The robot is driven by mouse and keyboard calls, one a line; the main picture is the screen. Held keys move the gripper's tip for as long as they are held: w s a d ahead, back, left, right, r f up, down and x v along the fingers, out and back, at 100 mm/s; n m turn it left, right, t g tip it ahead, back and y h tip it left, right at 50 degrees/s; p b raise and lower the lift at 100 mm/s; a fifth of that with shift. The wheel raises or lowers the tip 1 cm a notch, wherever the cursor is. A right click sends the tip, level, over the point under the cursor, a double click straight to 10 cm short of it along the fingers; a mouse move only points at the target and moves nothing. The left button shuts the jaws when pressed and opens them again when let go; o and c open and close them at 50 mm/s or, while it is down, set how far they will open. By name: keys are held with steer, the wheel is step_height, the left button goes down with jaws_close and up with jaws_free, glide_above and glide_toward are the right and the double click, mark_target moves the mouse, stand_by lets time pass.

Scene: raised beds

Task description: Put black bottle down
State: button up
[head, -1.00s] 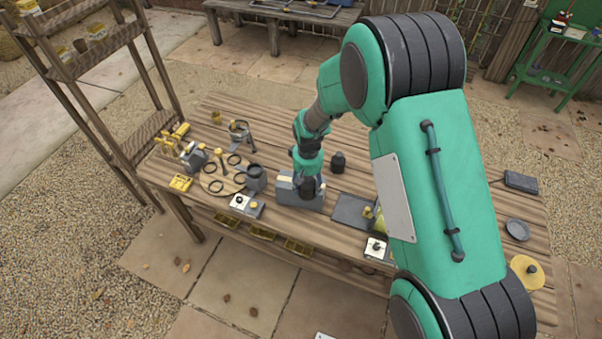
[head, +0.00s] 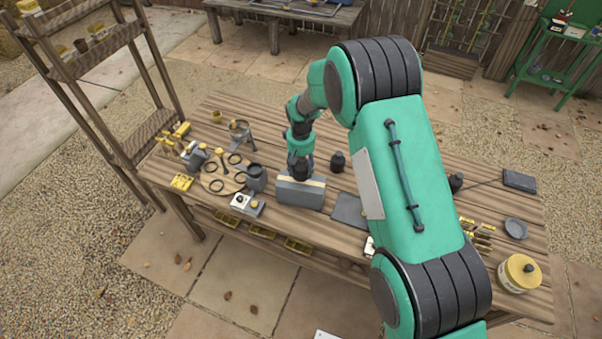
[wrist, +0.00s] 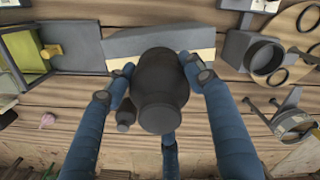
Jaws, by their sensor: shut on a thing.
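A black bottle (wrist: 163,95) is between the blue fingers of my gripper (wrist: 160,78) in the wrist view. My gripper is shut on it. In the head view my gripper (head: 300,172) is just over the back edge of a grey box with a pale yellow stripe (head: 299,194). That box (wrist: 130,44) lies partly behind the held bottle in the wrist view. The bottle's base is hidden, so I cannot tell whether it touches anything. A second black bottle (head: 337,162) stands on the table to the right; it also shows in the wrist view (wrist: 125,118).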

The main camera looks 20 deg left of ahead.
mark_target(301, 158)
steer(key=shift+f+p, duration=0.45)
steer(key=shift+f, duration=1.25)
steer(key=shift+f, duration=0.15)
steer(key=o, duration=1.5)
steer(key=shift+c, duration=0.2)
steer(key=shift+r+b, duration=0.9)
steer(key=shift+r, duration=5.2)
steer(key=shift+r, duration=0.1)
